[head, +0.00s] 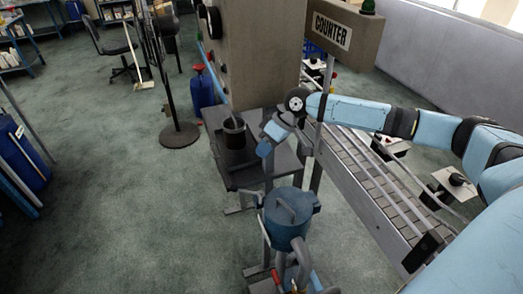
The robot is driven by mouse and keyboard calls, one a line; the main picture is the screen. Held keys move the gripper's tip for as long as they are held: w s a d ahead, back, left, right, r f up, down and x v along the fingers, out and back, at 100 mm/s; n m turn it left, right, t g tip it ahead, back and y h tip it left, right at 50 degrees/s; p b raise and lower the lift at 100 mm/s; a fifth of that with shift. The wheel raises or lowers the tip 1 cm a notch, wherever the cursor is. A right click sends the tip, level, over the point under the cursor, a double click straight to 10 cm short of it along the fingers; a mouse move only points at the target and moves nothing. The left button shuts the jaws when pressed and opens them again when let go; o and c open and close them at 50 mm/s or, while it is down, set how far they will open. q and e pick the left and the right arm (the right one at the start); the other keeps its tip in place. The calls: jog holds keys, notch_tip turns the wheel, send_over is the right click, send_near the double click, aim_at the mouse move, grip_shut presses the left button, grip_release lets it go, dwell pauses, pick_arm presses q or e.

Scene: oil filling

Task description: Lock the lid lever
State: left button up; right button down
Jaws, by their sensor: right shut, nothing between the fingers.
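A blue-teal tank (286,233) stands low in the middle of the head view. Its round lid (296,205) lies on top, with a raised bar handle across it. Thin metal bars run along the tank's left side; I cannot tell which part is the lid lever. My right gripper (264,150) is shut and empty, above and behind the tank, over the right part of the dark table. It looks apart from the lid. My left gripper is not in view.
The dark table (236,178) holds a black cylindrical pot (234,134). A roller conveyor (364,180) runs along the right under my right arm. A large grey-brown cabinet (258,50) stands behind the table. A black stand (180,135) is at left. Open carpet lies left.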

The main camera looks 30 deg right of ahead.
jog(key=a+f+p, duration=0.2)
jog(key=a+f, duration=0.4)
jog(key=a, duration=0.1)
jog(key=shift+a+f, duration=0.25)
jog(key=shift+f, duration=0.05)
